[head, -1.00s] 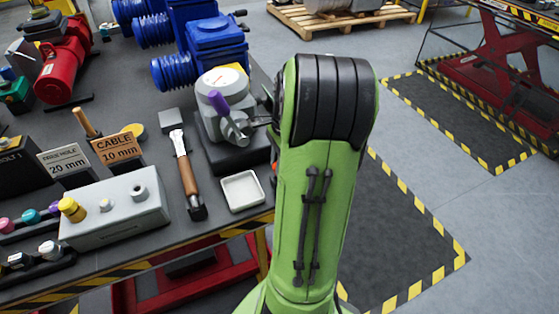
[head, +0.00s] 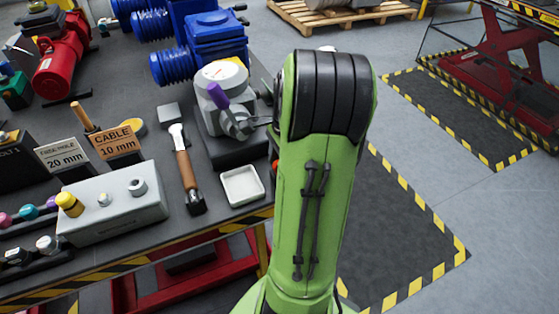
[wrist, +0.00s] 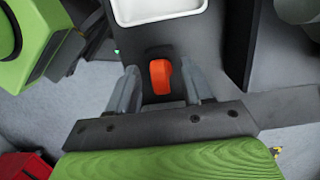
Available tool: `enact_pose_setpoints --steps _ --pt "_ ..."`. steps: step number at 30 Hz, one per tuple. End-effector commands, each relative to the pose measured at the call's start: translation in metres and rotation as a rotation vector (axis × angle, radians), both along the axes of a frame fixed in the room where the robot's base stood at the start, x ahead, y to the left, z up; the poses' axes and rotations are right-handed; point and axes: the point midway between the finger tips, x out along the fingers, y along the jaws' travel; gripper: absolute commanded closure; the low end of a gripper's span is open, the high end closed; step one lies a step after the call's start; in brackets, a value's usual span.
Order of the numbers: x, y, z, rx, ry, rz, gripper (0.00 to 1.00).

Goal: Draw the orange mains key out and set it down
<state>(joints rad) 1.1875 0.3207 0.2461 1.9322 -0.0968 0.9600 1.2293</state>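The orange mains key (wrist: 160,76) shows in the wrist view, upright in a dark mount near the white tray. My gripper (wrist: 162,88) is open, with one grey finger on each side of the key. A gap shows between the key and each finger, so it is not gripped. In the head view only a small orange-red bit (head: 275,168) shows at the bench's right edge beside my green arm; it seems to be the key. My gripper is hidden behind my arm there.
The white tray (head: 242,200) sits on the bench corner, close to the key. A grey valve actuator with a purple lever (head: 218,96) stands behind it. A wooden-handled tool (head: 184,168) and a grey box with knobs (head: 115,213) lie left.

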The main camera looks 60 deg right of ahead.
Motion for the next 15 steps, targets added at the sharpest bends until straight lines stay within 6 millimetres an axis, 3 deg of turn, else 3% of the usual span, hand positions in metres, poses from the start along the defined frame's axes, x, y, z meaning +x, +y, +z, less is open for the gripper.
enact_pose_setpoints --steps 8,15 --pt "0.000 -0.001 0.008 -0.002 -0.001 -0.001 0.50" --pt "-0.004 -0.008 0.059 -0.004 -0.002 -0.001 0.50"
